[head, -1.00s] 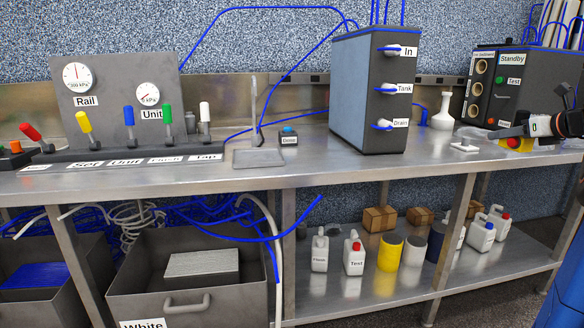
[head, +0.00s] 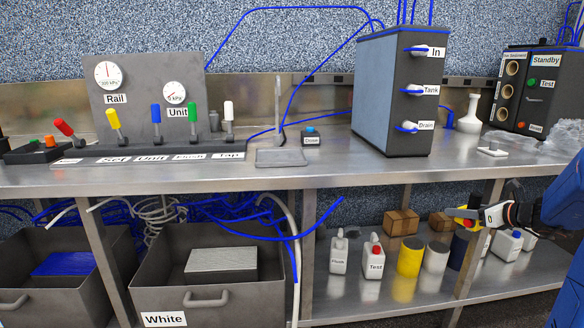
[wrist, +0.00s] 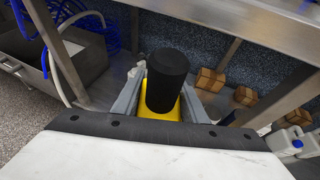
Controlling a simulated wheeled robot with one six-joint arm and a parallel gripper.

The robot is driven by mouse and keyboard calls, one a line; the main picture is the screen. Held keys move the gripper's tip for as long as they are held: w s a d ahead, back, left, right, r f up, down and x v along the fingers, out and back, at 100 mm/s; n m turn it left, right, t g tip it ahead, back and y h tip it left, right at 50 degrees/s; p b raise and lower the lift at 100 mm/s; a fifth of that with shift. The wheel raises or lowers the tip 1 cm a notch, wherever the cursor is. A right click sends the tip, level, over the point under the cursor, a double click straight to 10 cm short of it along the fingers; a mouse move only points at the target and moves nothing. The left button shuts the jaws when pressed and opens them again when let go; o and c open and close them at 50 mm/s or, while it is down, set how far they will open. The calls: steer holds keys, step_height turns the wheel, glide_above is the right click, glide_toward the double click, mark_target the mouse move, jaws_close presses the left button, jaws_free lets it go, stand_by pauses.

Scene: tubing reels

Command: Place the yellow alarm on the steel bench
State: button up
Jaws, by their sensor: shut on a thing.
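The yellow alarm (head: 463,214) is held in my gripper (head: 472,214), at the right of the head view. In the wrist view the alarm shows a black cylinder (wrist: 166,82) on a yellow body (wrist: 160,113), between the two grey fingers. My gripper is shut on it. In the head view, both appear below the front edge of the steel bench (head: 340,172), with the lower shelf behind them. The bench edge also crosses the upper right of the wrist view (wrist: 265,35). How far the alarm is from the bench is hard to tell.
The bench top carries a lever panel (head: 150,100), a dark tank unit (head: 405,100), a white vase (head: 469,115), and clear crumpled plastic (head: 562,136). Bare steel lies along the front strip. Bench legs (head: 470,270) and shelf bottles (head: 373,260) are near my gripper.

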steer(key=w+a+f+n+g+y, duration=0.1)
steer(key=w+a+f+n+y, duration=0.15)
steer(key=a+f, duration=0.95)
steer(key=w+a+f+n+g+y, duration=0.15)
steer(key=w+a+f, duration=0.35)
steer(key=f, duration=1.2)
steer(key=w+a+f+n+g+y, duration=0.2)
steer(key=a+f, duration=0.8)
steer(key=f, duration=0.5)
steer(key=w+r+m+t+h, duration=0.3)
steer(key=r+m+t+h, duration=0.2)
steer(key=r, duration=1.1)
steer(key=shift+w+d+r+m+h, duration=0.25)
steer(key=shift+r+m+h, duration=0.1)
steer(key=shift+m+h, duration=0.75)
